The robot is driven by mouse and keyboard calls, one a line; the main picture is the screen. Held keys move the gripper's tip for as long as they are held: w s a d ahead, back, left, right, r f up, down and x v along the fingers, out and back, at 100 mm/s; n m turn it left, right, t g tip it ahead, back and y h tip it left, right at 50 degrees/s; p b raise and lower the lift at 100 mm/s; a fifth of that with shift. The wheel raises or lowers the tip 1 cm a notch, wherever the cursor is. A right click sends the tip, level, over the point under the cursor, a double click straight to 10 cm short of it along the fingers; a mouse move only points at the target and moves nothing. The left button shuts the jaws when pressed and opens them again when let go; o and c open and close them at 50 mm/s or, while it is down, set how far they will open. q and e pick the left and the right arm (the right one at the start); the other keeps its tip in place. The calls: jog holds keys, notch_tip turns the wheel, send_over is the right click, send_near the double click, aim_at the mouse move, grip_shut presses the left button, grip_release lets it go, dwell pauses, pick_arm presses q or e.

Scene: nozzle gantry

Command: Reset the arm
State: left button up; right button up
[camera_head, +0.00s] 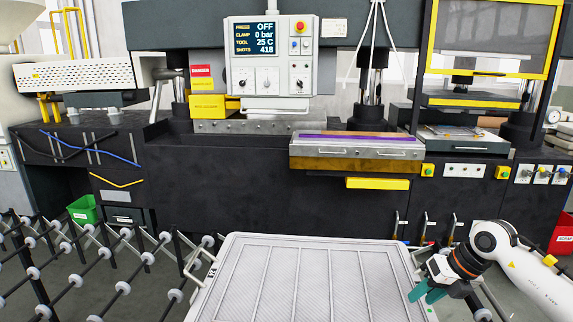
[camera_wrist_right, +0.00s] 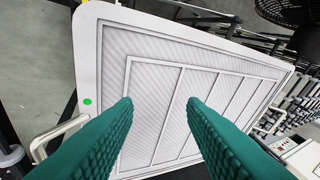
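My right arm comes in from the right in the head view. Its right gripper (camera_head: 427,292), with green fingers, is near the right edge of the light grey ribbed tray (camera_head: 330,241). In the right wrist view the two green fingers of the right gripper (camera_wrist_right: 160,103) stand apart with nothing between them. The tray (camera_wrist_right: 88,40) lies beyond the fingertips, with a green dot and a metal handle near its corner. I cannot tell the exact gap between fingers and tray. My left arm and gripper are not in view.
A black machine bench (camera_head: 220,170) with a control panel (camera_head: 268,75) stands behind the tray. A silver-and-purple plate (camera_head: 357,146) sticks out from it. Racks with white rollers (camera_head: 75,265) fill the left. A green bin (camera_head: 86,210) stands by the bench, and a red bin (camera_head: 563,235) at far right.

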jog(key=s+a+r+t+y, duration=0.2)
jog(key=a+y, duration=0.7)
jog(key=a, duration=1)
notch_tip(320, 180, up, 6)
jog(key=s+a+m+t+y, duration=0.2)
jog(key=m+t+y, duration=0.1)
jog(key=m+t, duration=0.65)
jog(key=s+d+f+m+h, duration=0.3)
jog(key=d+f+m+h, duration=0.35)
jog(key=m+h, duration=0.35)
jog(key=s+d+f+m+h, duration=0.4)
jog(key=d+f+m+h, duration=0.3)
jog(key=m, duration=0.5)
jog(key=s+a+f+m+g+y, duration=0.1)
jog(key=s+f+m+g, duration=0.1)
jog(key=s+f+g, duration=0.6)
jog(key=s+a+f+m+g, duration=0.1)
jog(key=s+f+m+g, duration=0.3)
jog(key=s, duration=0.9)
notch_tip(320, 180, down, 27)
jog(key=s+n, duration=0.1)
jog(key=n, duration=0.2)
jog(key=s+d+f+g, duration=0.1)
jog(key=s+d+f, duration=0.2)
jog(key=s+f, duration=1.3)
jog(key=shift+s, duration=0.3)
